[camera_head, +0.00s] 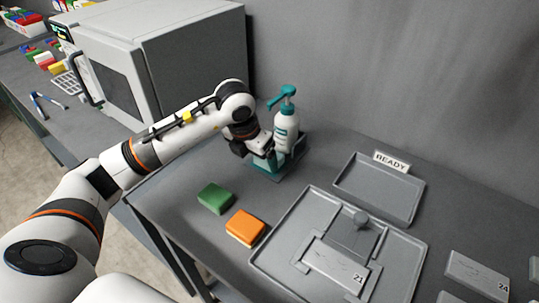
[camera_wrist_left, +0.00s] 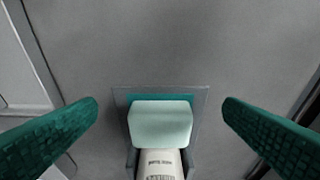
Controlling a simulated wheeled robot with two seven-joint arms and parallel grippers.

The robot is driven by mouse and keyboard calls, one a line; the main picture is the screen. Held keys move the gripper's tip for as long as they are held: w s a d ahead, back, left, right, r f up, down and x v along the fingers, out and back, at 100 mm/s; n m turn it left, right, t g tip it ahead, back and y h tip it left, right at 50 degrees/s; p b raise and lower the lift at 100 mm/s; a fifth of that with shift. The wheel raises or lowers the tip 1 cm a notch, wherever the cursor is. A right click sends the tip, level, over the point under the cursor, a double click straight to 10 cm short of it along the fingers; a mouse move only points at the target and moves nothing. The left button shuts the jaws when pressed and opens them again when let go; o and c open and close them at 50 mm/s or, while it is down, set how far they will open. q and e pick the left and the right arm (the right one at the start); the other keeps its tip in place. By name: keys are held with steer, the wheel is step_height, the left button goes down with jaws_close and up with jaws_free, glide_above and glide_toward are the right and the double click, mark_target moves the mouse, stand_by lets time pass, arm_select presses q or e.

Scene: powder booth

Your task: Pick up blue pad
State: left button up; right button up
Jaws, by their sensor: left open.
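A pale blue-green pad (camera_wrist_left: 160,122) sits in a teal and grey holder (camera_wrist_left: 200,98), centred low in the left wrist view. In the head view, the holder (camera_head: 272,174) stands below my left gripper (camera_head: 262,155), which largely hides the pad. My left gripper is open, with its two green textured fingers (camera_wrist_left: 160,112) spread on either side of the pad and apart from it. My right gripper is not in view.
A white pump bottle (camera_head: 287,130) with a teal top stands at the holder, close to the gripper. A green block (camera_head: 215,198) and an orange block (camera_head: 245,228) lie nearer. A grey fixture tray (camera_head: 275,262) and a READY tray (camera_head: 345,182) lie right. A grey oven (camera_head: 195,55) stands behind my arm.

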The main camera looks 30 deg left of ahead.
arm_select(q)
steer(key=shift+w, duration=0.35)
steer(key=w, duration=0.1)
steer(key=w+p, duration=0.1)
steer(key=w, duration=0.2)
steer(key=shift+d+r, duration=0.15)
steer(key=shift+d, duration=0.15)
steer(key=x, duration=0.2)
steer(key=shift+w+f+p, duration=0.1)
steer(key=shift+f+p, duration=0.25)
steer(key=shift+f, duration=0.35)
steer(key=c, duration=1.1)
steer(key=shift+c, duration=0.2)
